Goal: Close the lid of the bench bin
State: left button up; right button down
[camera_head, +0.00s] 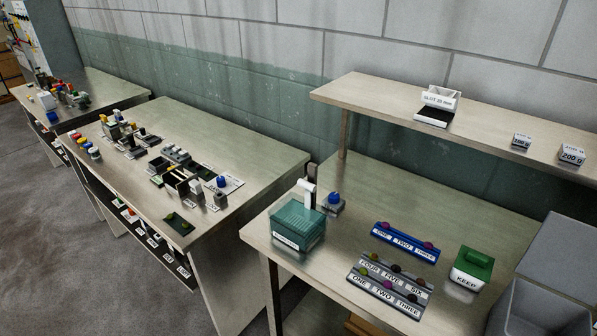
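Neither of my grippers is in view.
A shelf (385,98) runs above. Cluttered benches (130,190) stand left, with open floor (60,255) before them.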

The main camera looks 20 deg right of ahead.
aim_at(562, 256)
jog(key=z, duration=2.2)
